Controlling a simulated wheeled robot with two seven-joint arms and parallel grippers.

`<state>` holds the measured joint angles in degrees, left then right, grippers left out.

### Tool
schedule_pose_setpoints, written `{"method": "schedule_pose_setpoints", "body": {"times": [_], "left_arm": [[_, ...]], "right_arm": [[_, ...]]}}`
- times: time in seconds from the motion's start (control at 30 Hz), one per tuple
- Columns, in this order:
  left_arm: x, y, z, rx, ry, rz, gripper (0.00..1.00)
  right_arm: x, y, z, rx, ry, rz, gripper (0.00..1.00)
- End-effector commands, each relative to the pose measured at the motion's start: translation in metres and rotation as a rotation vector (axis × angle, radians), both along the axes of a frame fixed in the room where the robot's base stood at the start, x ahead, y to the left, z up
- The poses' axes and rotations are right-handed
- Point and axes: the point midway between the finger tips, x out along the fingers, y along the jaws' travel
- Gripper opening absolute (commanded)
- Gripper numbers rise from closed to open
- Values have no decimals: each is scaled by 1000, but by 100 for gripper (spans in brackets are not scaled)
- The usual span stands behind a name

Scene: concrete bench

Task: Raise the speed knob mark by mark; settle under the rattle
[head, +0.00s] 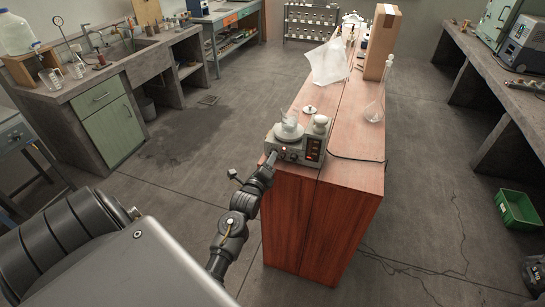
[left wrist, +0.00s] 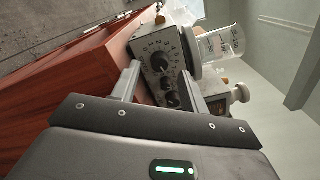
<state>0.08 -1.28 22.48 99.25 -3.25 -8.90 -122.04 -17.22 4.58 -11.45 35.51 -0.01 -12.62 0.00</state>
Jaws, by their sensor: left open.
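A grey stirrer unit (head: 286,151) stands on the near end of the red-brown wooden bench, with a clear beaker (head: 290,122) on its round top. In the left wrist view, its front panel shows dark knobs in a row. The largest knob (left wrist: 160,62) has marks around it; I cannot read which one is for speed. The beaker (left wrist: 220,43) there carries dark writing. My left gripper (head: 272,160) is at the front panel. Its two fingers (left wrist: 160,80) are apart, on either side of the knob area; contact is unclear. My right gripper is not seen.
A tall cardboard box (head: 382,42), a white sheet (head: 327,62) and a glass flask (head: 374,111) stand farther along the bench. A dark cable (head: 357,158) runs right from the unit.

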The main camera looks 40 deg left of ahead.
Motion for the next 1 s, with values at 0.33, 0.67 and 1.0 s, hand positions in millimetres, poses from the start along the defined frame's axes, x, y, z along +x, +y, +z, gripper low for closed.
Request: {"method": "schedule_pose_setpoints", "body": {"times": [0.33,0.67,1.0], "left_arm": [[24,8,0,0,0,0,44],[24,8,0,0,0,-1,28],[25,3,0,-3,-1,-4,0]], "right_arm": [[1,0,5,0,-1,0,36],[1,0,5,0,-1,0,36],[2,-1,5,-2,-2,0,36]]}}
